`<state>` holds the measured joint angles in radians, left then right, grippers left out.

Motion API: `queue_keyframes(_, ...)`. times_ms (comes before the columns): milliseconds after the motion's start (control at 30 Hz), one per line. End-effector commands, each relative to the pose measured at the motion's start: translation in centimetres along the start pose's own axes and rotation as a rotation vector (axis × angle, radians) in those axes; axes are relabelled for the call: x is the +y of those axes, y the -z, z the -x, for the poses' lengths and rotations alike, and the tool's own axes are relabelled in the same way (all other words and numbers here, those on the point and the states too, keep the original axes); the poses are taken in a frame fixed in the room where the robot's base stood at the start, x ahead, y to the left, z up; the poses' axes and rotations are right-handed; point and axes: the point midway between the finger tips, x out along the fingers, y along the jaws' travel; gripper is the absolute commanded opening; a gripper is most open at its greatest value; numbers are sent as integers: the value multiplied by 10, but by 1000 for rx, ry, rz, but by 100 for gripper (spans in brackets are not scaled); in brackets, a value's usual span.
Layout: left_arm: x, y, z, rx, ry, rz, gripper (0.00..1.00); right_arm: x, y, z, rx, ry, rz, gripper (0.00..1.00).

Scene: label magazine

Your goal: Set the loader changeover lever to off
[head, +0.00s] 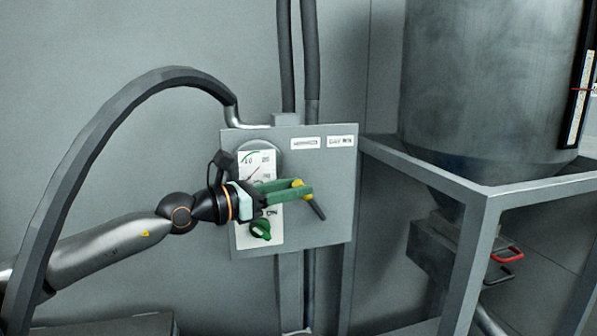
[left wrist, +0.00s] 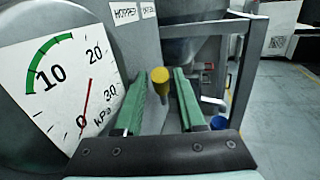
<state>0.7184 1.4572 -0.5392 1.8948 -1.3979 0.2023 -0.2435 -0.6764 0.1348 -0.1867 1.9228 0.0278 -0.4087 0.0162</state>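The grey control panel (head: 335,225) carries a lever with a yellow end (head: 298,184) and a dark rod (head: 317,210) slanting down to the right. In the left wrist view the yellow end (left wrist: 160,78) stands between my green fingers. My left gripper (head: 303,193) is open around the yellow end; a narrow gap shows at the right finger (left wrist: 188,100). I cannot tell whether the left finger touches it. The lever's pivot and any off mark are hidden or unreadable. My right gripper is in neither view.
A pressure gauge (left wrist: 72,82) lies close left of the fingers. A green knob (head: 260,230) sits below my gripper, near an "ON" mark. Labels (head: 305,143) are at the panel top. A grey frame (head: 487,225) with a hopper (head: 480,90) stands at right.

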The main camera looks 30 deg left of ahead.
Motion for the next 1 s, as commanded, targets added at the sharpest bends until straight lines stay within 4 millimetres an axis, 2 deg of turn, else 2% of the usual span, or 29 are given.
queue_keyframes(200, -1, -1, -12, 0, 1, 0, 39, -1, 4, 7, 2, -2, -6, 46)
queue_keyframes(533, -1, 1, -13, 1, 0, -1, 39, 0, 4, 7, 3, -4, -6, 46)
queue_keyframes(900, -1, 0, -13, 1, 0, -1, 0, 0, 5, 7, 4, -4, -6, 46)
queue_keyframes(1000, -1, 0, -13, 1, 0, -1, 0, 0, 6, 7, 4, -4, -6, 46)
